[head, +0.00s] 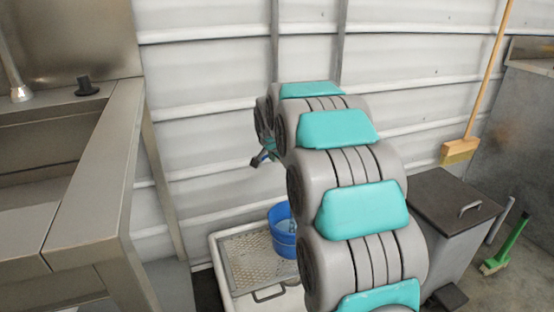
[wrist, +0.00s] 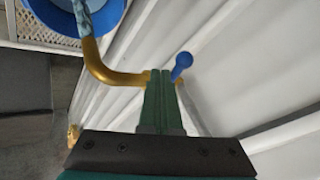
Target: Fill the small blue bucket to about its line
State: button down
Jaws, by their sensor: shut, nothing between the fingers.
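The small blue bucket (head: 282,240) stands upright on a metal grate (head: 245,262) in a white basin, partly hidden behind my arm. Its rim and interior also show at the top left of the wrist view (wrist: 112,14). A brass tap spout (wrist: 112,76) bends toward the bucket, and a pale bluish stream (wrist: 82,17) runs from its end into the bucket. A blue tap handle (wrist: 181,64) is just beyond and right of my fingertips. My gripper (wrist: 160,76) is shut and empty, close to the tap; contact is unclear. The bucket's line and fill level cannot be made out.
A steel sink counter (head: 95,185) stands at the left. A grey lidded bin (head: 440,215) is right of my arm, with a broom (head: 462,150) and a green brush (head: 508,245) beyond. The white corrugated wall (head: 205,120) is close behind the tap.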

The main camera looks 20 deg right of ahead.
aim_at(265, 156)
jog(key=shift+w+f, duration=0.1)
dwell(0.3)
jog(key=shift+w+a+m+g+h+b, duration=0.25)
jog(key=shift+w+a+m+h+b, duration=0.35)
jog(key=shift+b, duration=0.9)
jog(key=shift+w+a+m+g+h+b, duration=0.3)
jog(key=shift+w+m+b, duration=0.5)
jog(key=shift+b, duration=0.65)
jog(key=shift+s, duration=0.15)
